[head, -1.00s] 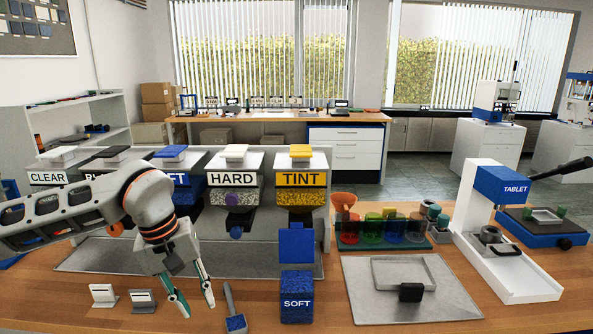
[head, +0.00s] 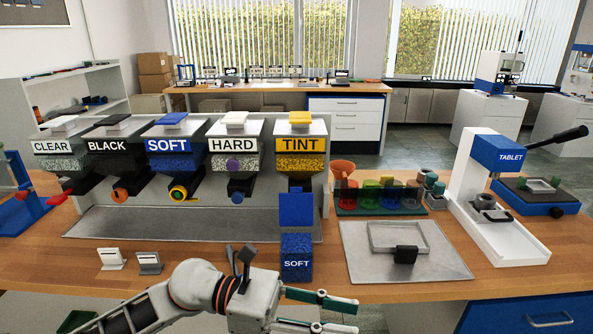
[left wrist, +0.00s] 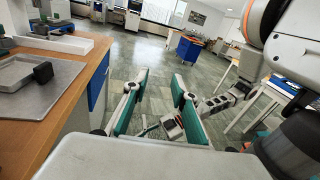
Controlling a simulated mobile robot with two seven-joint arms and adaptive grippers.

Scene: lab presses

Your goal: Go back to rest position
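My left gripper (head: 350,317) is low at the front of the head view, in front of the table's front edge. Its two teal-lined fingers point right and are apart, with nothing between them. In the left wrist view the open fingers (left wrist: 160,102) have the grey floor beyond them. A grey arm link that looks like my right arm (left wrist: 230,98) shows past them. The right gripper is outside the head view.
The wooden table (head: 400,290) holds the blue SOFT box (head: 296,262), a grey tray (head: 440,262), the TABLET press (head: 497,154) and a dispenser row (head: 168,147). Two small card holders (head: 149,263) stand near the front edge. Open floor (left wrist: 150,60) lies right of the table in the wrist view.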

